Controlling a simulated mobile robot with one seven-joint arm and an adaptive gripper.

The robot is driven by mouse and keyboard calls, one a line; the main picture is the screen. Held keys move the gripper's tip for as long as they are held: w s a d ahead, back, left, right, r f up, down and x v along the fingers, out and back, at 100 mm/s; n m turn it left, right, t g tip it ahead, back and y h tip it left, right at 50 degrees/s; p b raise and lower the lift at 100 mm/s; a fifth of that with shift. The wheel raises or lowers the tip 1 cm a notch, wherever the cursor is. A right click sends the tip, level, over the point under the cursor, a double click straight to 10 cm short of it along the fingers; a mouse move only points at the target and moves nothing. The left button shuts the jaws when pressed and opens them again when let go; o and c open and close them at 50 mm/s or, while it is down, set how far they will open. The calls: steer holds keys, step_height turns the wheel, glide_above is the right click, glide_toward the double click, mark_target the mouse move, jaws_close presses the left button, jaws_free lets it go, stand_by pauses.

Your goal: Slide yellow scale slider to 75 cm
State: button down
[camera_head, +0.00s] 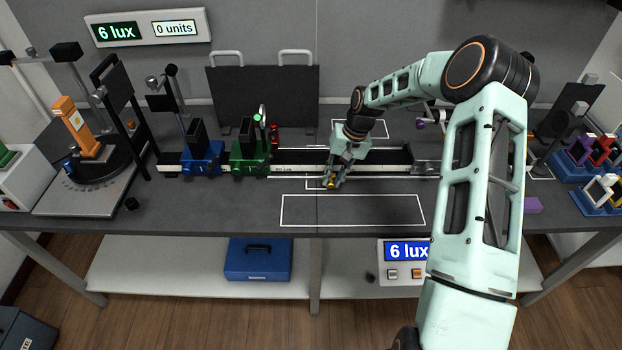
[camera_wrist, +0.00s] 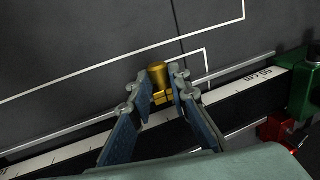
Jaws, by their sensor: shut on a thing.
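The yellow scale slider (camera_head: 331,182) sits on the front edge of the long rail (camera_head: 225,168) near the middle of the bench. In the wrist view the slider (camera_wrist: 158,74) shows a round gold knob above a small yellow block. My gripper (camera_head: 334,178) reaches down to it from above, with a finger on each side. In the wrist view my gripper (camera_wrist: 160,94) is shut on the slider. The printed scale (camera_wrist: 262,78) runs along the rail, with a mark that appears to read 50 cm near the green carriage. The scale reading at the slider is hidden.
A green carriage (camera_head: 249,155) and a blue carriage (camera_head: 202,157) stand on the rail to the left. The bench in front of the rail (camera_head: 350,210) is clear, with white outlines.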

steer(key=shift+d, duration=0.5)
steer(key=c, duration=2.1)
jaws_free()
steer(key=v, duration=1.2)
steer(key=shift+a, duration=0.1)
